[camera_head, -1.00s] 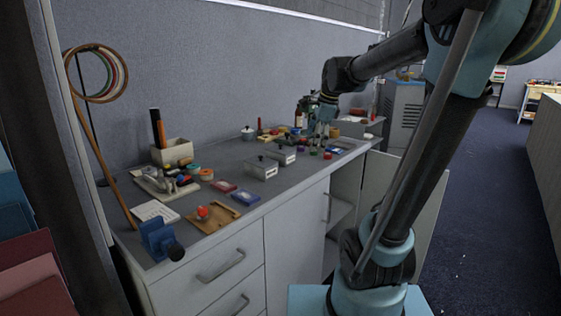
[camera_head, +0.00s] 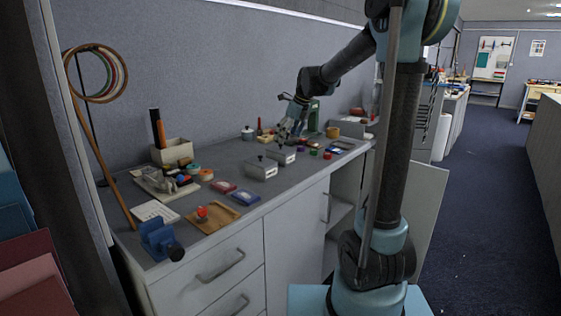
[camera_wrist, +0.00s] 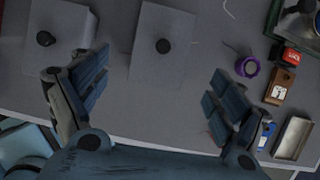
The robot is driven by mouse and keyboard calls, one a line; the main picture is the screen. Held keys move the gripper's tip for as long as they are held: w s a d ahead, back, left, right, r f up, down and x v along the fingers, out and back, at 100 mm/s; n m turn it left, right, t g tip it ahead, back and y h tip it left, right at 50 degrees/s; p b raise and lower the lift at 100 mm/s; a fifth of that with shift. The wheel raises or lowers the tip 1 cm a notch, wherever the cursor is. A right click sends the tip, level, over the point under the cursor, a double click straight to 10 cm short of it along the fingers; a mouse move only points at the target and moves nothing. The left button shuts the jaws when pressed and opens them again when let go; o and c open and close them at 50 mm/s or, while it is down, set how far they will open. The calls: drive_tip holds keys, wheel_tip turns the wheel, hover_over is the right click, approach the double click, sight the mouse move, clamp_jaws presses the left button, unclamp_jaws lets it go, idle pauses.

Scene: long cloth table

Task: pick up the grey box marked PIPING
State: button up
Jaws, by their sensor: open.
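Two grey boxes with black knobs on top stand side by side on the table, a nearer one (camera_head: 261,170) and a farther one (camera_head: 283,156). No PIPING marking can be read on either, so I cannot tell which one bears it. My gripper (camera_head: 291,130) is above and just behind the farther box. In the wrist view, my gripper (camera_wrist: 155,82) is open and empty, with its fingers spread wide. One box (camera_wrist: 150,65) lies in line with the gap between the fingers; the other box (camera_wrist: 62,20) is beyond the left finger.
In the wrist view, a purple ring (camera_wrist: 247,67), a red LOCK piece (camera_wrist: 286,55), a brown block (camera_wrist: 279,87) and a metal tray (camera_wrist: 293,138) lie to the right. In the head view, a red case (camera_head: 223,187) and a blue case (camera_head: 245,197) lie in front of the boxes.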

sight(282, 149)
drive_tip(key=x, duration=1)
drive_tip(key=shift+w+a+f, duration=0.1)
drive_tip(key=shift+w+f, duration=0.05)
drive_tip(key=shift+f, duration=0.1)
drive_tip(key=c, duration=1.3)
